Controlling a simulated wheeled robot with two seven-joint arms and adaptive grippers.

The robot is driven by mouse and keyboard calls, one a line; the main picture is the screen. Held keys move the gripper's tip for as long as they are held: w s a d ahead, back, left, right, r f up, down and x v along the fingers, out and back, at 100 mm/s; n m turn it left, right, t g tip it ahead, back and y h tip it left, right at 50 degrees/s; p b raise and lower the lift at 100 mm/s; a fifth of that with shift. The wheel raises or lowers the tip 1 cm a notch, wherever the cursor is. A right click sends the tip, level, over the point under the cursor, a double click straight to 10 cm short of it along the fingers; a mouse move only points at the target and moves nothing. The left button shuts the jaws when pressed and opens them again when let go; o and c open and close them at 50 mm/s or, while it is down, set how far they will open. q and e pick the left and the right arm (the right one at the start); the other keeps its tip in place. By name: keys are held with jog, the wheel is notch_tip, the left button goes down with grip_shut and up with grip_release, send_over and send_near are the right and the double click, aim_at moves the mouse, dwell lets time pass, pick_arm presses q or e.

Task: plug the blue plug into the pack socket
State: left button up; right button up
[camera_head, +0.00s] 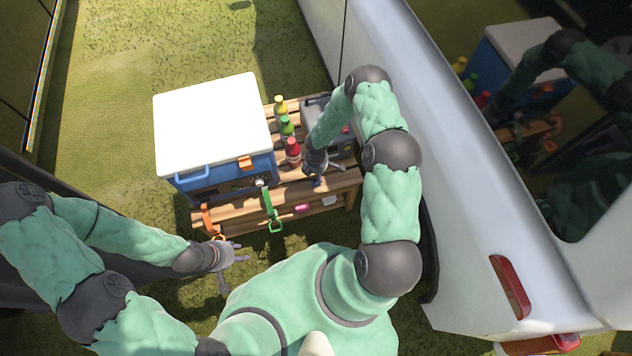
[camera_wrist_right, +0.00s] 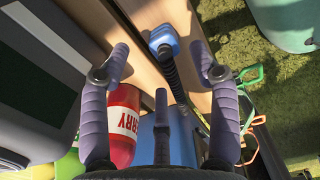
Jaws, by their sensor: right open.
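The blue plug (camera_wrist_right: 163,40) lies on the wooden bench, with a black ribbed cable running from it toward my right gripper (camera_wrist_right: 160,52). In the right wrist view the plug shows between the spread fingertips, and I see no contact. My right gripper (camera_head: 316,175) is open over the bench's front edge in the head view, where the small blue plug (camera_head: 317,182) shows at the fingers. The grey pack (camera_head: 316,108) stands behind, partly hidden by my right arm; its socket cannot be made out. My left gripper (camera_head: 236,252) has spread fingers and is empty, low in front of the bench.
A blue cooler with a white lid (camera_head: 210,120) fills the bench's left side. A yellow bottle (camera_head: 280,108), a green bottle (camera_head: 287,130) and a red bottle (camera_head: 293,152) stand between cooler and pack. Orange and green straps hang at the front. A pale vehicle (camera_head: 440,150) stands close on the right.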

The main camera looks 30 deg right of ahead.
aim_at(316, 179)
jog(key=shift+f, duration=0.1)
jog(key=f, duration=0.1)
jog(key=f+b, duration=0.2)
jog(key=f, duration=0.1)
jog(key=shift+s+a+f, duration=0.1)
jog(key=shift+s+a, duration=0.1)
jog(key=shift+a, duration=0.05)
jog(key=shift+f, duration=0.45)
jog(key=c, duration=1.2)
